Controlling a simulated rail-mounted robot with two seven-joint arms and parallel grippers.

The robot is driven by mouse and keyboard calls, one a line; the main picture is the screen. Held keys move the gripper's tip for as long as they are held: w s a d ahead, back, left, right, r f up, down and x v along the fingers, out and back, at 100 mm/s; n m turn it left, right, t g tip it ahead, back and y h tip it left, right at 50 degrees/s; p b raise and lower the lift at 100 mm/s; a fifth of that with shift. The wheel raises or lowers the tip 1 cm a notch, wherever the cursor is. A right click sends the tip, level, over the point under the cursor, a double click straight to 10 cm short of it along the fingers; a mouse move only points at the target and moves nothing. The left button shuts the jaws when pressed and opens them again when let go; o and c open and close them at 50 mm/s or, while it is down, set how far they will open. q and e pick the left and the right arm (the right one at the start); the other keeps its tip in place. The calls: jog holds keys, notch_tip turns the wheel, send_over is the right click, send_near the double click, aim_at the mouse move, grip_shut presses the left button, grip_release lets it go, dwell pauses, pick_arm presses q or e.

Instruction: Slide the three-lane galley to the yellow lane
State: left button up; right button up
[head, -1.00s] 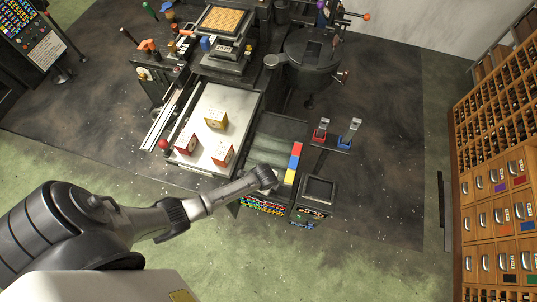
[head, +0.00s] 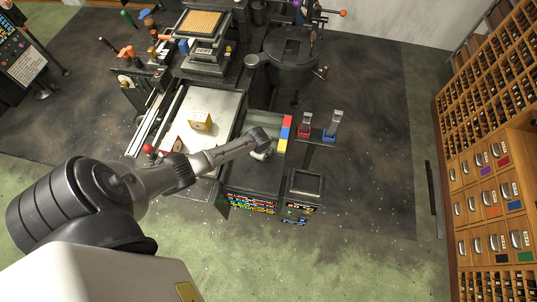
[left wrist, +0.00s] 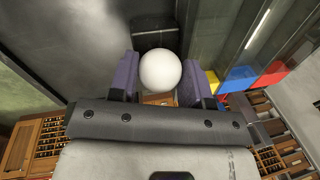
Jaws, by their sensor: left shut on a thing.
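My left gripper (head: 262,150) reaches over the press bed's right side and is shut on a white round knob (left wrist: 160,70), which sits between its two dark fingers in the left wrist view. The three-lane galley (head: 263,121) looks like a dark, shiny tray at and behind the gripper; the arm hides part of it. The yellow mark is the nearest one to the gripper. How the galley lines up with a lane is hard to tell. My right gripper is out of view.
Wooden type drawers (head: 487,208) line the right wall.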

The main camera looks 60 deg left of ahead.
pick_arm(q)
jog(key=shift+a+f, duration=0.1)
jog(key=shift+a, duration=0.05)
jog(key=o, duration=0.9)
jog(key=shift+o, duration=1.3)
jog(key=shift+w+a, duration=0.1)
jog(key=shift+w, duration=0.05)
jog(key=shift+o, duration=0.5)
